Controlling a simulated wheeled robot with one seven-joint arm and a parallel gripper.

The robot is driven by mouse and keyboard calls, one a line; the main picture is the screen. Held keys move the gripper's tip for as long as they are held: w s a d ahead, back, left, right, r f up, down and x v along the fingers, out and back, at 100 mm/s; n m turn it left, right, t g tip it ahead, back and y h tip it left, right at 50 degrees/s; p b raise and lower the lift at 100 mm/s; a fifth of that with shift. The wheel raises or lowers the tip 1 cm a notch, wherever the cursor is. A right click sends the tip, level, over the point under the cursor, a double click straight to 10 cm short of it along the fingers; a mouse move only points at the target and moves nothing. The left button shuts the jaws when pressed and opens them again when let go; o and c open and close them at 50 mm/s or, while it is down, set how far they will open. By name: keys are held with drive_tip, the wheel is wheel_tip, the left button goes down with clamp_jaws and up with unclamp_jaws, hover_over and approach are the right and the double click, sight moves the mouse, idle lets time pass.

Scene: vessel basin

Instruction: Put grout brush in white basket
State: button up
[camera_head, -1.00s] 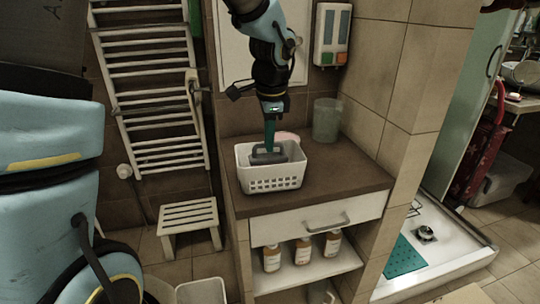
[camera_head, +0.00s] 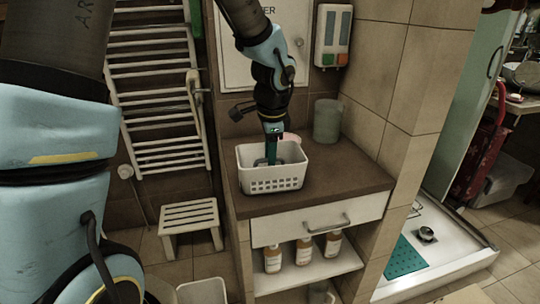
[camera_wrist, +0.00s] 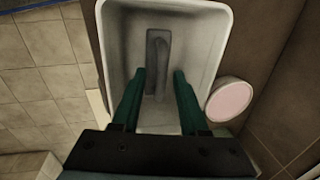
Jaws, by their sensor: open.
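The white basket (camera_head: 272,184) stands on the brown counter top, its holed front facing me. The grout brush (camera_wrist: 157,48), a dark grey piece with a long handle or block, lies inside the basket in the wrist view. In the head view it is mostly hidden by the basket wall and my gripper. My gripper (camera_head: 271,158) points down into the basket. In the wrist view my gripper (camera_wrist: 160,74) is open, its two green fingers apart on either side of the brush's near end, with gaps between.
A pink-topped round container (camera_wrist: 230,98) stands close beside the basket. A translucent cup (camera_head: 327,120) stands at the back of the counter (camera_head: 345,178) near the wall. The counter's front right is clear. A towel rack (camera_head: 155,90) and a white stool (camera_head: 189,217) are to the left.

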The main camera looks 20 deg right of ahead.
wheel_tip(320, 180, up, 12)
drive_tip(key=s, duration=0.2)
drive_tip(key=a+f+n, duration=0.3)
drive_tip(key=a+n, duration=0.3)
drive_tip(key=a, duration=0.4)
drive_tip(key=s+a+f+n, duration=0.1)
drive_tip(key=a+f+n, duration=0.3)
drive_tip(key=a+n, duration=0.3)
drive_tip(key=a+f+n, duration=0.3)
drive_tip(key=a+n, duration=0.3)
drive_tip(key=a, duration=0.7)
drive_tip(key=shift+s+f+g, duration=0.25)
drive_tip(key=shift+s+g, duration=0.05)
drive_tip(key=shift+s, duration=0.05)
